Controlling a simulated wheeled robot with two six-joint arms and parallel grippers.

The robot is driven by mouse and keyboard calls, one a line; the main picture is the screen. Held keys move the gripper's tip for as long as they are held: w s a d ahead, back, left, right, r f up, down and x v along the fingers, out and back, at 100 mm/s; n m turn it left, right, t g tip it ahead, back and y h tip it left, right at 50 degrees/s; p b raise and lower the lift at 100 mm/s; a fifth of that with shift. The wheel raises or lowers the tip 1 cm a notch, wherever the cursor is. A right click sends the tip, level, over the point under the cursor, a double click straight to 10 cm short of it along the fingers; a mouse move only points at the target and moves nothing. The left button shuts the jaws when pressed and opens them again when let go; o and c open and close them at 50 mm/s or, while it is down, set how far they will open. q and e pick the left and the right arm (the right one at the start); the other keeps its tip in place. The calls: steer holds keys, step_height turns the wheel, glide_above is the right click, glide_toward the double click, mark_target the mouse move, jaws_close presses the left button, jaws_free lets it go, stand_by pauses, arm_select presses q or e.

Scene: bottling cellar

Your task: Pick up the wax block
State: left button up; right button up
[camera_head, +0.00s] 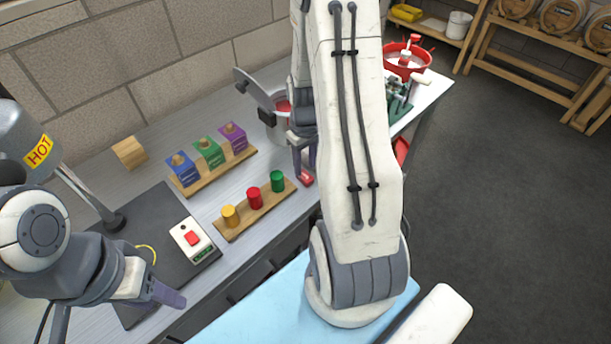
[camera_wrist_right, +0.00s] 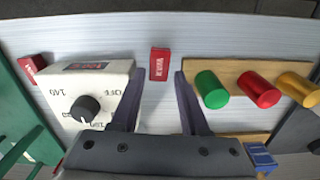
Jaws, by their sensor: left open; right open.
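A small red block with white lettering, which looks like the wax block (camera_head: 306,178), lies on the grey bench by the green end of the peg board. In the right wrist view the red block (camera_wrist_right: 159,64) lies just beyond and between my fingertips, not touching them. My right gripper (camera_head: 304,160) points down over the bench beside the block; in its wrist view the right gripper (camera_wrist_right: 157,92) is open and empty. My left gripper (camera_head: 160,288) is open and empty over the dark mat at the left.
A white dial box (camera_wrist_right: 85,90) stands close beside one right finger. A wooden board (camera_head: 235,230) with yellow, red and green pegs is close on the other side. Another red block (camera_wrist_right: 32,68) lies beyond the dial box. A pot (camera_head: 275,125) stands behind my right gripper.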

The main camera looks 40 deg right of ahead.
mark_target(305, 180)
steer(key=shift+w+f+p, duration=0.1)
steer(key=shift+f+p, duration=0.2)
steer(key=shift+f, duration=1.7)
jaws_close()
steer(key=shift+r, duration=0.45)
step_height(305, 180, up, 4)
steer(key=shift+d+f+b, duration=0.15)
steer(key=shift+f+b, duration=0.1)
steer(key=shift+b, duration=0.2)
steer(key=s+d+r+b, duration=0.1)
steer(key=s+d+r, duration=0.5)
steer(key=s+d, duration=0.2)
steer(key=shift+d+r+b, duration=0.2)
steer(key=shift+r+b, duration=0.1)
steer(key=shift+r, duration=0.05)
